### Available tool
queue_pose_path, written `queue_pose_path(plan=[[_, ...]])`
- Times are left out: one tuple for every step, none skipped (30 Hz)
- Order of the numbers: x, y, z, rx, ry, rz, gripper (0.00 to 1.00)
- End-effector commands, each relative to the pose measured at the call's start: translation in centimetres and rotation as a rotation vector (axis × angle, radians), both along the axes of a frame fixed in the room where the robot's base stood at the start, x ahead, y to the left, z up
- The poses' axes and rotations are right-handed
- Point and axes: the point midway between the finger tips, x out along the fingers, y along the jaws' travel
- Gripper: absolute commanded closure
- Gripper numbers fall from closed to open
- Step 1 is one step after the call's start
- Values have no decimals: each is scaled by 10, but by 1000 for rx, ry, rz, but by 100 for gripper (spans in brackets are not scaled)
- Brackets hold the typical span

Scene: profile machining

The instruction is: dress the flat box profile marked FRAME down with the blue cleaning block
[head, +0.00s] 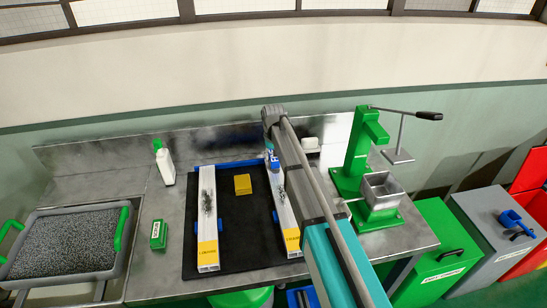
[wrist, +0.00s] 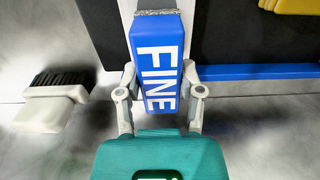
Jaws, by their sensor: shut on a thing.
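A blue block lettered FINE (wrist: 158,60) is held between the two fingers of my gripper (wrist: 160,88). The blue block also shows in the head view (head: 272,158), at the far end of the right profile (head: 290,222). In the wrist view, its front edge meets grey swarf on the white profile end; firm contact cannot be told. My arm hides part of that profile. A left profile (head: 207,225) lies parallel to it. Both are white, with dark debris along their far halves and yellow labels near their near ends, too small to read surely.
A yellow block (head: 243,184) lies between the profiles on a black mat (head: 235,225). A green block (head: 158,235) and a white bottle (head: 165,166) stand left. A brush (wrist: 55,98) lies behind the mat. A green press (head: 365,150) stands right; a granule tray (head: 65,240) is far left.

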Motion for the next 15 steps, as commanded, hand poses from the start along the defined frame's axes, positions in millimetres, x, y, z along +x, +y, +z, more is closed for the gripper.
queue_pose_path(plan=[[0,0,5,0,0,0,89],[0,0,7,0,0,0,89],[0,0,10,0,1,0,89],[0,0,13,0,1,0,89],[0,0,15,0,1,0,89],[0,0,18,0,1,0,89],[0,0,20,0,1,0,89],[-1,0,22,0,1,0,89],[-1,0,25,0,1,0,89],[-1,0,27,0,1,0,89],[-1,0,29,-1,2,0,89],[-1,0,32,-1,2,0,89],[-1,0,34,-1,2,0,89],[-1,0,36,-1,2,0,89],[-1,0,39,-1,2,0,89]])
